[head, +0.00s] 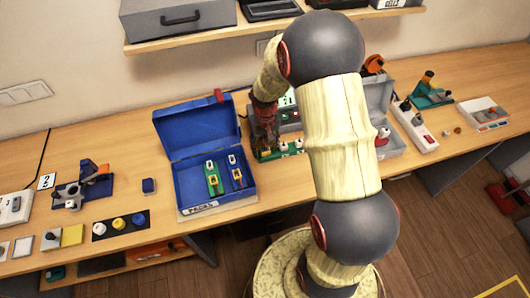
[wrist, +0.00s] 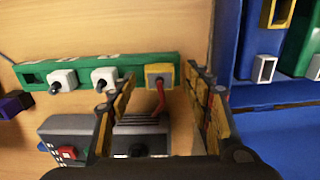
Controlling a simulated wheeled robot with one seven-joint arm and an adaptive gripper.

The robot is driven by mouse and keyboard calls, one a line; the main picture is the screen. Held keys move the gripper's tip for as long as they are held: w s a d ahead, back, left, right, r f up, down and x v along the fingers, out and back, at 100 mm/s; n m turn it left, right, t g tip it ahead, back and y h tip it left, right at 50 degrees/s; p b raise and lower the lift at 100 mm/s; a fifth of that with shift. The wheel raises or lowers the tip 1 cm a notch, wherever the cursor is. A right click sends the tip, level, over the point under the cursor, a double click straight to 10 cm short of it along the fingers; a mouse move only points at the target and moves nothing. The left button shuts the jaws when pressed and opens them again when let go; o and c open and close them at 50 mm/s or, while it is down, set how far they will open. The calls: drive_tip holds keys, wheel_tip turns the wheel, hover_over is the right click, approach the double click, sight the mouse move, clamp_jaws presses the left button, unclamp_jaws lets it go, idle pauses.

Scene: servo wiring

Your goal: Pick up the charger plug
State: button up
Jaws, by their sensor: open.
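My gripper (wrist: 162,82) is open, its fingers pointing at a green strip (wrist: 135,66) on the wooden bench. A yellow connector (wrist: 160,70) with a red cable sits at one end of the strip, between the fingertips in the picture, with no clear contact. Two white plugs (wrist: 62,80) (wrist: 104,78) sit along the strip, left of the fingers. I cannot tell which of these is the charger plug. In the head view my gripper (head: 264,140) is low over the bench, and the green strip (head: 272,155) shows partly behind my arm.
A grey device with buttons (wrist: 72,135) lies beside the strip. A grey case (head: 392,140) and a white power strip (head: 418,132) are to the right. A shelf (head: 215,30) runs above.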

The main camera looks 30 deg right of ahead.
sight(266, 150)
drive_tip(key=shift+r, duration=0.1)
drive_tip(key=shift+c, duration=0.3)
drive_tip(key=c, duration=1.1)
drive_tip(key=shift+c, duration=0.4)
drive_tip(key=shift+r, duration=0.6)
drive_tip(key=r, duration=0.2)
drive_tip(key=shift+s+d+r+p, duration=0.1)
drive_tip(key=shift+s+r+p, duration=0.1)
drive_tip(key=shift+r+p, duration=0.1)
drive_tip(key=s+d+r, duration=0.2)
drive_tip(key=s+r, duration=0.2)
drive_tip(key=s, duration=0.2)
drive_tip(key=s+d+r+p, duration=0.1)
drive_tip(key=s+d+r, duration=0.1)
drive_tip(key=s+r, duration=0.3)
drive_tip(key=shift+s+d, duration=0.3)
drive_tip(key=shift+s, duration=0.65)
